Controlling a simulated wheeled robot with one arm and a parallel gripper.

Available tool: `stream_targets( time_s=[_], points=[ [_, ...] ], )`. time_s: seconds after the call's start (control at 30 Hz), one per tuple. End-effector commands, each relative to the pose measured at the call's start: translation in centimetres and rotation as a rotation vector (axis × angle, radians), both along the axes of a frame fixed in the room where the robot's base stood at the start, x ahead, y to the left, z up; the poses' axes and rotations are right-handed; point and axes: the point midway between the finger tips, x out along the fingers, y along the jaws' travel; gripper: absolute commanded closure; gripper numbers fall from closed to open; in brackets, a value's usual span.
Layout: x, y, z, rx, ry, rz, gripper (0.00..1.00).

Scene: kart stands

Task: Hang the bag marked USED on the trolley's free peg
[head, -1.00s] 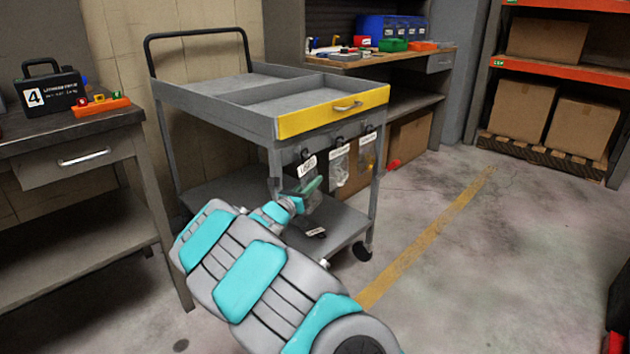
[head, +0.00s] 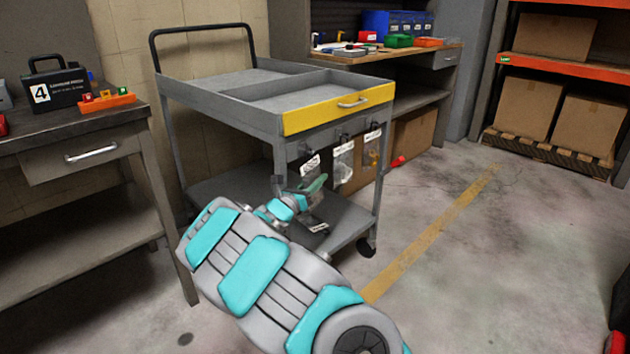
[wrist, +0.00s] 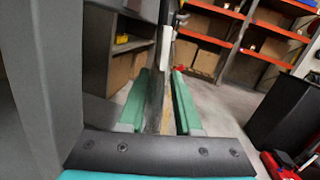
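The bag marked USED (head: 310,165) is a clear bag with a white header card at the left end of the trolley's front, just under a dark peg. I cannot tell whether it hangs on that peg. My gripper (head: 315,186) is at the bag's lower part. In the wrist view its green fingers (wrist: 160,95) stand apart, with a thin upright strip, probably the bag edge-on, between them. A white edge (wrist: 167,45) shows beyond the fingertips. The grey trolley (head: 205,103) has a yellow drawer front. Two other carded bags (head: 343,163) (head: 372,152) hang to the right.
A white label (head: 318,228) shows low at the trolley's lower shelf. A workbench (head: 75,150) with a black case stands left. Another bench (head: 440,62) with bins is behind. Orange shelving (head: 570,66) stands at the back right. The floor right of the trolley is clear.

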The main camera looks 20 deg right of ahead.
Motion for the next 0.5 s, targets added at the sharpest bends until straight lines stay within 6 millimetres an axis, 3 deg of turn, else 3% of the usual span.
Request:
stream_targets(
  time_s=[0.17, 0.5],
  points=[
    [0.00, 0.00, 0.00, 0.000, 0.000, 0.000, 0.46],
    [-0.19, 0.53, -0.05, -0.001, 0.000, 0.002, 0.46]
  ],
)
